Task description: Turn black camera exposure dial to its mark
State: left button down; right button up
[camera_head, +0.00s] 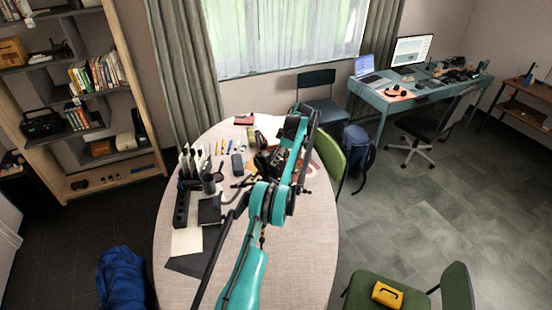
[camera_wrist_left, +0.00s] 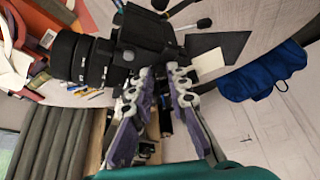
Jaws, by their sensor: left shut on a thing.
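The black camera (camera_wrist_left: 140,32) fills the upper left of the left wrist view, with its large ribbed lens (camera_wrist_left: 78,58) pointing left. In the head view the camera (camera_head: 266,160) is a dark shape on the round table, partly covered by my arm. My left gripper (camera_wrist_left: 161,74) has its tips at the camera body and is shut on a small part there, which I take to be the exposure dial. The fingertips hide the dial, and its mark cannot be made out. In the head view the left gripper (camera_head: 277,146) is small and dark beside the camera. My right gripper is not in view.
The round table (camera_head: 290,280) holds a black block rack (camera_head: 181,207), white bottles, a dark box (camera_head: 209,210) and small tools left of the camera. A green chair (camera_head: 331,155) stands close at the right. The table's front right is clear.

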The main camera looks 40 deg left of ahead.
pick_arm(q)
jog(key=c, duration=1.7)
grip_release()
jog(key=shift+c, duration=0.2)
